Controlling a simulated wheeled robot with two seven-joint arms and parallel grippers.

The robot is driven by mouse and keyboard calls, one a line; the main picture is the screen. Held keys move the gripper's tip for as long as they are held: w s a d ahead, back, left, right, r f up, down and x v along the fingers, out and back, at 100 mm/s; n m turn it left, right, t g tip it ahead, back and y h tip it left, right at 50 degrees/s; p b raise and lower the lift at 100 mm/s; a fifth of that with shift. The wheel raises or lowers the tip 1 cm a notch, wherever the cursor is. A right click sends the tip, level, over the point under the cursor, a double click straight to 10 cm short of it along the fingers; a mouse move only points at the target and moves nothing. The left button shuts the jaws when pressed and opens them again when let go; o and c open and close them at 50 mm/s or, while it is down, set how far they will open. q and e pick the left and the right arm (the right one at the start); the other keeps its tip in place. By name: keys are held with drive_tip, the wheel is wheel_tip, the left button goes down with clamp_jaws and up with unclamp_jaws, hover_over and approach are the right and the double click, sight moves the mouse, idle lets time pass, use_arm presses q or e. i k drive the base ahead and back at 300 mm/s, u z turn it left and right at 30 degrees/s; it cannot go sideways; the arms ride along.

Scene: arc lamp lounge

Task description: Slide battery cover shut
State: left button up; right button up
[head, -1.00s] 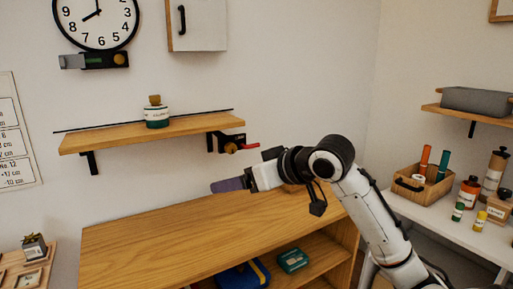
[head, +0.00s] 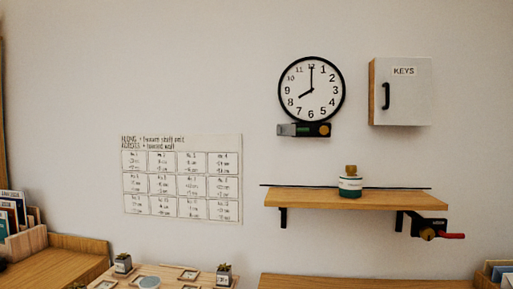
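A round black-rimmed wall clock (head: 311,89) hangs on the wall right of centre in the head view. A black battery compartment (head: 314,134) is fixed just under it. A grey cover piece (head: 286,129) sits at the compartment's left end. A small green part, perhaps a battery, shows between this cover and a round amber knob (head: 324,129) at the right end. The cover looks slid to the left, with part of the compartment exposed. Neither of my grippers is in view.
A wooden shelf (head: 300,198) below the clock holds a green-and-white bottle (head: 350,184). A red-handled black device (head: 430,230) is at its right end. A key cabinet (head: 402,92) hangs right of the clock.

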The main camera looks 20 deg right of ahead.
sight(282, 129)
drive_tip(key=u, duration=1.8)
drive_tip(key=i, duration=1.7)
drive_tip(key=z, duration=3.55)
